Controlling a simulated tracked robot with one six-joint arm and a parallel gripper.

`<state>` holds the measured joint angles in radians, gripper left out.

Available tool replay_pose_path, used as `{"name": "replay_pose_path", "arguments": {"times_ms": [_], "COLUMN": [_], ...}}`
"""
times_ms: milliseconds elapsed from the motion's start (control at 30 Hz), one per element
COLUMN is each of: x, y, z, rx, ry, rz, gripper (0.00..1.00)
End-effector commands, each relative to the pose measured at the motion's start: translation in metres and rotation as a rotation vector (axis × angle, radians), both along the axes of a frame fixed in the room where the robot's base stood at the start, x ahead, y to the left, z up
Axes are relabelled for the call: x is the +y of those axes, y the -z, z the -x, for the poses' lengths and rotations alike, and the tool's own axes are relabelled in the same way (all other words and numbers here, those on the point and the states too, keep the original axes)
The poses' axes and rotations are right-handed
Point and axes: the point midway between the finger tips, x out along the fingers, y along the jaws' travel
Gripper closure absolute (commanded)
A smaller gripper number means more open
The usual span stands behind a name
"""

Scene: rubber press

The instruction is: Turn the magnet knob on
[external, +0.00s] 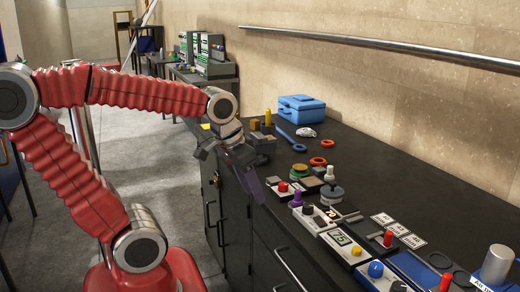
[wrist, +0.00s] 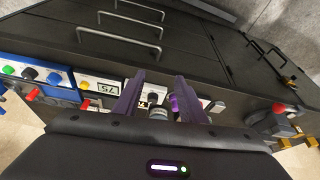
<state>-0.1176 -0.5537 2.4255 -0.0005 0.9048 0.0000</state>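Several knobs stand on small control boxes along the front edge of the black bench; no readable label shows which is the magnet knob. A dark knob (external: 308,209) is on a white box, and a purple knob (external: 297,198) is beside it. My gripper (external: 256,186) is above the bench's front edge, to the left of these knobs. In the wrist view my gripper (wrist: 157,90) has its two dark purple fingers apart. A dark knob (wrist: 153,99) and the purple knob (wrist: 175,103) show in the gap between them, partly hidden; no contact is visible.
A grey cylinder (external: 497,264) stands at lower right. A blue case (external: 300,108) sits at the back.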

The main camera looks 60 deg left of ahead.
Motion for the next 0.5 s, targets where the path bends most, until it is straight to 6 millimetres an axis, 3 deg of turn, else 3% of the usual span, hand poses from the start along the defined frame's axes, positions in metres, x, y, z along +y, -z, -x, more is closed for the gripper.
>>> {"name": "replay_pose_path", "arguments": {"times_ms": [100, 500], "x": [0.015, 0.07], "y": [0.0, -0.002], "z": [-0.018, -0.078], "rx": [0.036, 0.133], "ry": [-0.052, -0.355], "rz": [0.01, 0.091], "gripper": [0.54, 0.54]}}
